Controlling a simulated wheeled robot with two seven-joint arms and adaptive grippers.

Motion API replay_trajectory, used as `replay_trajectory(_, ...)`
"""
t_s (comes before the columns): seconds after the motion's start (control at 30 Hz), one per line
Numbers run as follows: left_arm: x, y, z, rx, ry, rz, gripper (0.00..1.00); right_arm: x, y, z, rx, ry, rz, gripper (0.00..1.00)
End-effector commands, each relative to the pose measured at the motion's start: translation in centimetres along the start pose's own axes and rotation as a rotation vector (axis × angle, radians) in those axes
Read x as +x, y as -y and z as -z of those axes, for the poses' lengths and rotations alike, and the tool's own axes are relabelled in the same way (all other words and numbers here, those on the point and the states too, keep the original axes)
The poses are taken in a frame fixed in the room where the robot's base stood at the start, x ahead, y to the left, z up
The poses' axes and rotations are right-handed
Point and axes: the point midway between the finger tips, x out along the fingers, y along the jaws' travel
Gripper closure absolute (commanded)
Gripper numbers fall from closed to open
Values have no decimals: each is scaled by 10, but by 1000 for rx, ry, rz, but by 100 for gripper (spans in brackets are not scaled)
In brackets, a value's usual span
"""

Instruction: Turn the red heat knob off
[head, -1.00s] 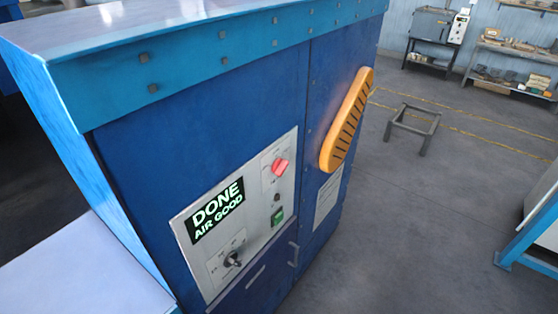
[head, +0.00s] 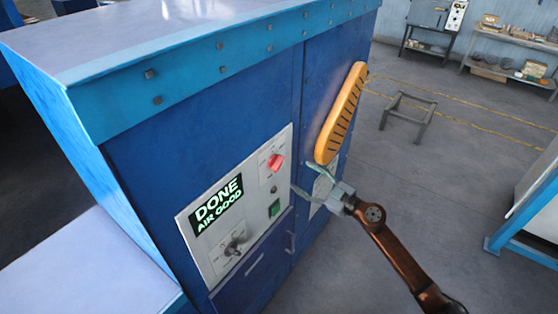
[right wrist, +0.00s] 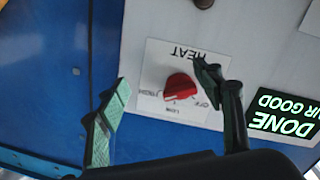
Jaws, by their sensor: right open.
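The red heat knob (head: 276,162) sits on the pale control panel (head: 187,222) of the blue dryer. In the right wrist view the red knob (right wrist: 180,87) is on a white plate marked HEAT, which appears upside down. I cannot read its setting for certain. My right gripper (head: 303,178) is open, to the right of the knob and below the orange handle. In the right wrist view its two fingers (right wrist: 162,80) are spread, one on each side of the knob, with no contact visible. My left gripper is not in view.
A display (head: 216,205) reads DONE, AIR GOOD. Below the red knob is a green button (head: 274,208); a black switch (head: 234,247) is lower left. The orange handle (head: 342,112) sticks out near the right gripper. Open floor lies right of the dryer.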

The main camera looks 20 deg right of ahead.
Motion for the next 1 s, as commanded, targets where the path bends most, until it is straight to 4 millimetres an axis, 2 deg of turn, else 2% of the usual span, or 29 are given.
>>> replay_trajectory(0.03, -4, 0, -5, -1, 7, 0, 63, 2, 3, 27, -30, -18, 30, 39)
replay_trajectory(0.1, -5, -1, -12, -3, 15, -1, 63, 3, 9, 48, -50, -32, 57, 39)
replay_trajectory(0.2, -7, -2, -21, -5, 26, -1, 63, 7, 13, 61, -64, -39, 76, 39)
replay_trajectory(0.43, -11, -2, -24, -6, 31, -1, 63, 39, 16, 65, -62, -42, 76, 39)
replay_trajectory(0.7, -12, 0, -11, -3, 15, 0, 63, 74, 18, 64, -60, -40, 75, 39)
replay_trajectory(1.0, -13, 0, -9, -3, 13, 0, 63, 81, 20, 63, -62, -38, 76, 39)
